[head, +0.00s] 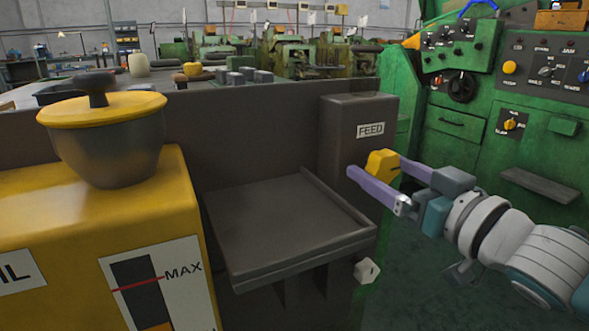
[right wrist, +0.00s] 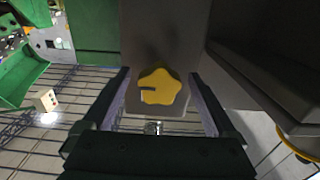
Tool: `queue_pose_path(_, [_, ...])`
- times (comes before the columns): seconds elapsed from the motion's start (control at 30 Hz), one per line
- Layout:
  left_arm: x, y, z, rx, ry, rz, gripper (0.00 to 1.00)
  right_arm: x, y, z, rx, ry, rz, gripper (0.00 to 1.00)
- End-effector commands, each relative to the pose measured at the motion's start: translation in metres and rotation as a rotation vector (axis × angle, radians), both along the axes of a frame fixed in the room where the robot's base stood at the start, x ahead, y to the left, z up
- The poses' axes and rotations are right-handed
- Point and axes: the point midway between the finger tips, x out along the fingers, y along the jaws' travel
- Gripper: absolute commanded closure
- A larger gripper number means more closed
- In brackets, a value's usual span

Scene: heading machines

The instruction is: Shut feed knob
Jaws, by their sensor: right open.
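The yellow feed knob (head: 382,164) sits on the dark box labelled FEED (head: 370,130), below the label. In the right wrist view the knob (right wrist: 160,87) is star-shaped with a dark slot mark pointing to the left. My right gripper (head: 374,165) is open, with one purple finger on either side of the knob. In the right wrist view both fingers stand apart from the knob, with gaps at the left and right. My left gripper is not in view.
A dark tray shelf (head: 285,220) juts out left of the box, with a pale cube-like knob (head: 367,271) below its corner. A yellow oil tank (head: 80,235) with a lidded pot (head: 105,135) stands at left. Green machines (head: 460,140) stand behind my right arm.

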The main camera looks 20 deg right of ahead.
Motion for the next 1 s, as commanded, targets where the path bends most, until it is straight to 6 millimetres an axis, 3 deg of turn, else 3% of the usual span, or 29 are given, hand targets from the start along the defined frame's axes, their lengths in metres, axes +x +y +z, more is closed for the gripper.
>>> queue_pose_path(0.37, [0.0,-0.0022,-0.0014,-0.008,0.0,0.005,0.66,0.0074,0.0007,-0.0001,0.001,0.002,0.0,0.08])
queue_pose_path(1.0, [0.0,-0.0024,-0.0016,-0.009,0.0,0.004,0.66,0.0071,0.0009,-0.0002,0.001,0.001,0.0,0.79])
